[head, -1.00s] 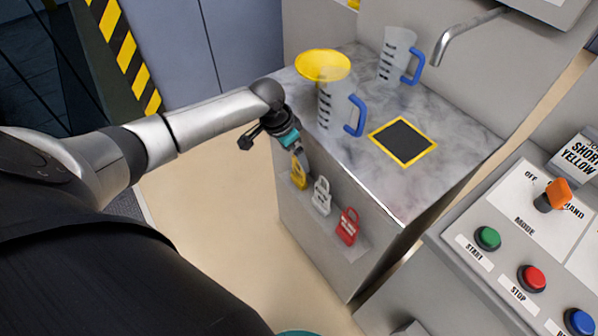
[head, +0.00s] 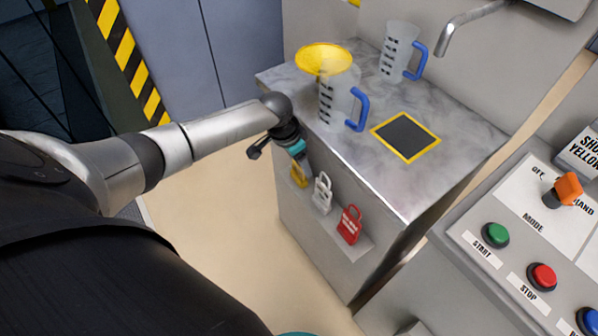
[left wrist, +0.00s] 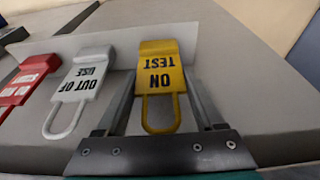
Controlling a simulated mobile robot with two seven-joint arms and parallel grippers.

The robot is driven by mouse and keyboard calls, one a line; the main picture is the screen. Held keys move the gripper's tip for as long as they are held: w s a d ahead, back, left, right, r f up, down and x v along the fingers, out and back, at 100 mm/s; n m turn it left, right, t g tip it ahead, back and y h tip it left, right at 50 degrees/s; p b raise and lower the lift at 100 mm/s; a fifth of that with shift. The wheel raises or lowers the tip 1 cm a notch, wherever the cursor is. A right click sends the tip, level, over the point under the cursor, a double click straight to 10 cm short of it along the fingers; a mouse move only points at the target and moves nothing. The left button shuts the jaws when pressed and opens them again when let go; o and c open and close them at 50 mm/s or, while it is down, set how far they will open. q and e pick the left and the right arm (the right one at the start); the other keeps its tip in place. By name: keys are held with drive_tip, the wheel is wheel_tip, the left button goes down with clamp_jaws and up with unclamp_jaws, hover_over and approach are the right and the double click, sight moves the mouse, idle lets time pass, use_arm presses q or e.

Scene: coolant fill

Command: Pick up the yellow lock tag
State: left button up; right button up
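The yellow lock tag (head: 299,176) hangs on the front face of the marble-topped cabinet, leftmost of a row of tags. In the left wrist view the yellow tag (left wrist: 160,75) reads "ON TEST" upside down, with its shackle loop towards my gripper. My left gripper (head: 303,163) is just above the tag in the head view, partly covering it. In the left wrist view the left gripper (left wrist: 160,95) is open, with one finger on each side of the tag. Whether a finger touches it I cannot tell. My right gripper is not in view.
A white tag (head: 322,193) and a red tag (head: 349,225) hang beside the yellow one. On the cabinet top (head: 440,115) stand a jug (head: 334,105) with a yellow funnel (head: 324,59), another jug (head: 396,50) and a yellow-edged dark pad (head: 405,137). A button panel (head: 505,215) is at right.

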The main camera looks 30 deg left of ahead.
use_arm(q)
drive_tip(key=c, duration=0.7)
drive_tip(key=shift+c, duration=0.2)
